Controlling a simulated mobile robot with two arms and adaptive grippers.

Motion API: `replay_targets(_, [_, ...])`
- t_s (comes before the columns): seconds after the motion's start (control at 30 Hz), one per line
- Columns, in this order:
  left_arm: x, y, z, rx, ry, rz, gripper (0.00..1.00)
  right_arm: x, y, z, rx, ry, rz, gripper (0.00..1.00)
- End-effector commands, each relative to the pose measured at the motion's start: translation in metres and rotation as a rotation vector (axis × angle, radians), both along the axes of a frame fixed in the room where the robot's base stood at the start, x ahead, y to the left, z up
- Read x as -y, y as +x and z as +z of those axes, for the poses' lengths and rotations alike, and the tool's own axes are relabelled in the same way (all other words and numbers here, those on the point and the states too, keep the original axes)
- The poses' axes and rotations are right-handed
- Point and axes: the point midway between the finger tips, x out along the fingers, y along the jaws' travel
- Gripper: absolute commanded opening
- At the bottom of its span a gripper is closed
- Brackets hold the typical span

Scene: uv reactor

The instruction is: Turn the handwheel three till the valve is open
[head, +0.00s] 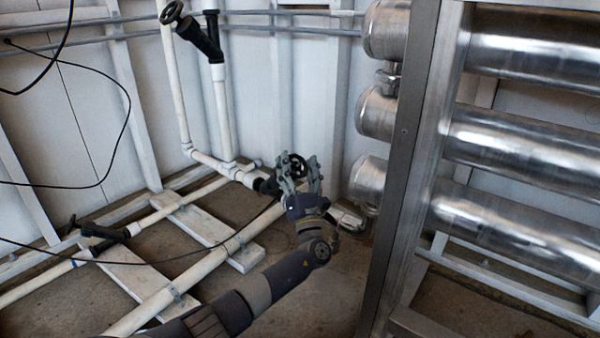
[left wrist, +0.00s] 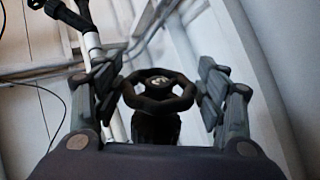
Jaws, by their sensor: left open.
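A black handwheel (left wrist: 158,103) with a round rim and spokes stands between the fingers of my left gripper (left wrist: 158,88) in the left wrist view. The fingers are spread on either side of the rim, with a visible gap on each side. In the head view the same handwheel (head: 298,165) shows behind the fingers of my left gripper (head: 300,172), on the white pipework near the wall. The valve body below it is mostly hidden by the gripper. No number can be read on the wheel. My right gripper is not in view.
Another black valve with a handwheel (head: 171,12) stands at the upper left, and one (head: 105,231) lies low at the left. Large metal cylinders (head: 520,140) and a steel post (head: 405,160) stand to the right. White pipes (head: 150,305) and thin cables cross the left side.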

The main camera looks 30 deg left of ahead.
Motion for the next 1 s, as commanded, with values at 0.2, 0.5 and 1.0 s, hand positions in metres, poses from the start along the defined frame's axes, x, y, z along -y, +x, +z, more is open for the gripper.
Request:
replay_targets(0.2, [0.016, -0.015, -0.017, -0.004, -0.002, -0.003, 0.66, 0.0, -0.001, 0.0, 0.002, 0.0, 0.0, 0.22])
replay_targets(0.5, [0.062, -0.059, -0.031, -0.001, -0.003, -0.007, 0.66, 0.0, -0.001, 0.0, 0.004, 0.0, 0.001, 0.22])
replay_targets(1.0, [0.114, -0.113, -0.029, -0.001, 0.0, -0.001, 0.66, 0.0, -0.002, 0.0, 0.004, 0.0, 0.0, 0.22])
